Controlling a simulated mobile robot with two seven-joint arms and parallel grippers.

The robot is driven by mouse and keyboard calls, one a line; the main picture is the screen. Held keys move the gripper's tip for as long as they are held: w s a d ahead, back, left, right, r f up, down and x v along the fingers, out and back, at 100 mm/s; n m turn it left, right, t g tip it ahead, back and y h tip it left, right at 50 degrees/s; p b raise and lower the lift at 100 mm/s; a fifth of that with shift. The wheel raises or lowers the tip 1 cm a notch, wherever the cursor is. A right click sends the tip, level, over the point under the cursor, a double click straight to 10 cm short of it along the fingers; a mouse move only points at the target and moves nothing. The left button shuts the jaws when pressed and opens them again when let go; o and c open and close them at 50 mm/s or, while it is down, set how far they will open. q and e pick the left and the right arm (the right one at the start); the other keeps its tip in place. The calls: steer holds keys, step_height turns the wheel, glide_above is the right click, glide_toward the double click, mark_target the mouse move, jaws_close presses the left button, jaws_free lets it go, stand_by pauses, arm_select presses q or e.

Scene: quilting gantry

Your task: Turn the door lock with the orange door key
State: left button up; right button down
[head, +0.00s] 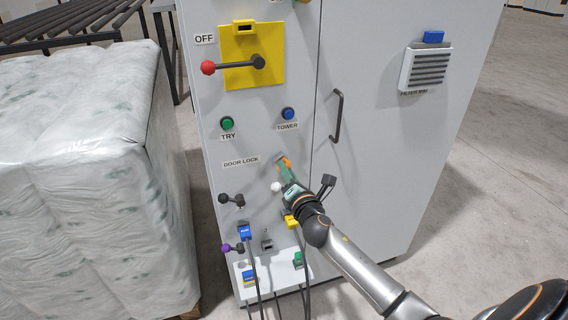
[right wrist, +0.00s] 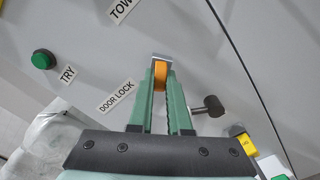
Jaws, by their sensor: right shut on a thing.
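The orange door key (head: 285,162) is at the cabinet front, just right of the "DOOR LOCK" label (head: 241,162). My right gripper (head: 286,170) is shut on the key, and in the right wrist view the orange key (right wrist: 160,76) shows between the green fingertips (right wrist: 161,84). A small grey metal piece (right wrist: 161,57) shows at the key's far end, against the panel. The lock's face is mostly hidden by the key and fingers, so I cannot tell how far the key is in or turned. My left gripper is not in view.
A dark lever (head: 327,186) sticks out close right of my gripper. Black (head: 232,200) and purple (head: 233,248) levers, plugs and hanging cables are below. The red-knobbed switch (head: 235,65) is above. A wrapped pallet (head: 80,180) stands left; the floor right is clear.

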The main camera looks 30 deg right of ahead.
steer(key=shift+n+p, duration=0.75)
steer(key=shift+n, duration=1.05)
steer(key=shift+r, duration=0.1)
steer(key=shift+n+p, duration=0.95)
steer(key=shift+n, duration=0.95)
